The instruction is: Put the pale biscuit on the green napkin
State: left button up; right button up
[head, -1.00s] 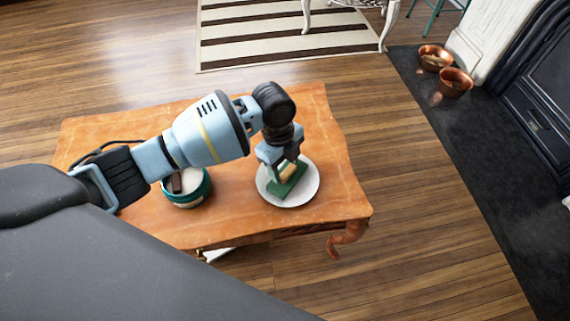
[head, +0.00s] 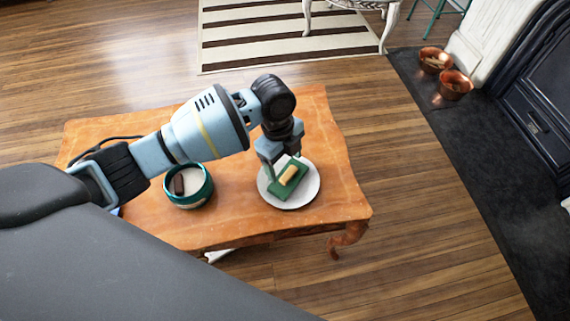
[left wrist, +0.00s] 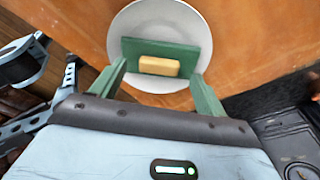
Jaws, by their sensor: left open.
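The pale biscuit (head: 288,175) lies on the green napkin (head: 279,190), which is on a white plate (head: 305,196) on the wooden table. In the left wrist view the biscuit (left wrist: 159,66) rests across the lower part of the napkin (left wrist: 140,44), on the plate (left wrist: 165,12). My left gripper (head: 281,171) is open above the plate's back left side. In the left wrist view its fingers (left wrist: 158,82) stand wide apart on either side of the biscuit, with gaps to both. My right gripper is not in view.
A teal-rimmed round container (head: 188,200) with a dark brown piece (head: 179,184) inside stands left of the plate on the orange-brown table (head: 240,225). The table's right end is clear. Copper bowls (head: 455,84) sit on the dark hearth far right.

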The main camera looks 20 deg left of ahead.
pick_arm(q)
notch_tip(320, 180, up, 10)
jog(key=a+p, duration=0.1)
jog(key=p, duration=0.1)
jog(key=shift+w+a+f, duration=0.15)
jog(key=shift+w+f, duration=0.05)
